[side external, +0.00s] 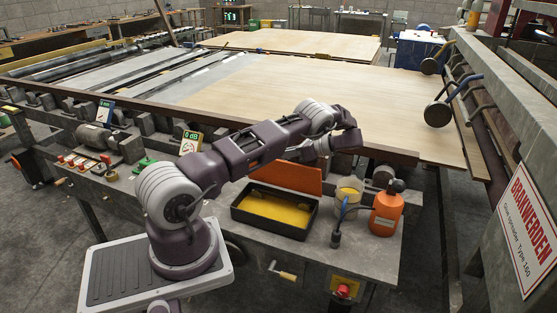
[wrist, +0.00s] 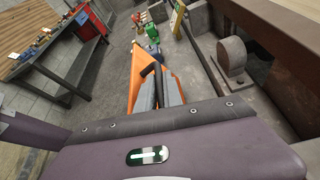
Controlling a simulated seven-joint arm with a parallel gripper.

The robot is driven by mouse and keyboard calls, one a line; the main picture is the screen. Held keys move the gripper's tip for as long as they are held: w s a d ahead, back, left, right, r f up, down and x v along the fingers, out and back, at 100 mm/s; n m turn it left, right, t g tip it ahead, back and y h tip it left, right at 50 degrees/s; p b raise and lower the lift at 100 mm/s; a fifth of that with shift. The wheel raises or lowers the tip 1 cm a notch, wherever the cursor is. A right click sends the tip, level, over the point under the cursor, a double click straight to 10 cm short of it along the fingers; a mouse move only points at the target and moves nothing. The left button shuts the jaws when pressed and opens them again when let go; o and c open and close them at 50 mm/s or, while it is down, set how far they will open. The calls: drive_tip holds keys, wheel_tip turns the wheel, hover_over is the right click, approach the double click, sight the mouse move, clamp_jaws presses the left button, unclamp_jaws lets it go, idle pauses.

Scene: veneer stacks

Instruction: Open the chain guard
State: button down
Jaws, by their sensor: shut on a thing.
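An orange panel (side external: 290,176), which I take to be the chain guard, stands tilted up behind a black tray (side external: 237,214) with a yellow inside. It also shows in the wrist view (wrist: 140,72) as a steep orange sheet under my fingers. My gripper (side external: 318,150) is at the panel's upper right end in the side view. In the wrist view my gripper (wrist: 160,88) shows its grey fingers close together at the panel's edge, shut on it. The exact contact and any hinge are hidden.
An orange bottle (side external: 386,212) and a yellow-filled cup (side external: 348,192) stand right of the tray. The long table with veneer sheets (side external: 330,95) lies behind my arm. A grey round-ended block (wrist: 232,58) is right of my fingers in the wrist view.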

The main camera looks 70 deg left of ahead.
drive_tip(key=shift+w+a, duration=0.35)
drive_tip(key=shift+w, duration=0.05)
drive_tip(key=c, duration=1.8)
unclamp_jaws()
drive_tip(key=shift+o, duration=0.2)
drive_tip(key=w+d+r, duration=0.3)
drive_tip(key=r, duration=0.6)
drive_tip(key=shift+w, duration=0.2)
drive_tip(key=shift+c, duration=0.4)
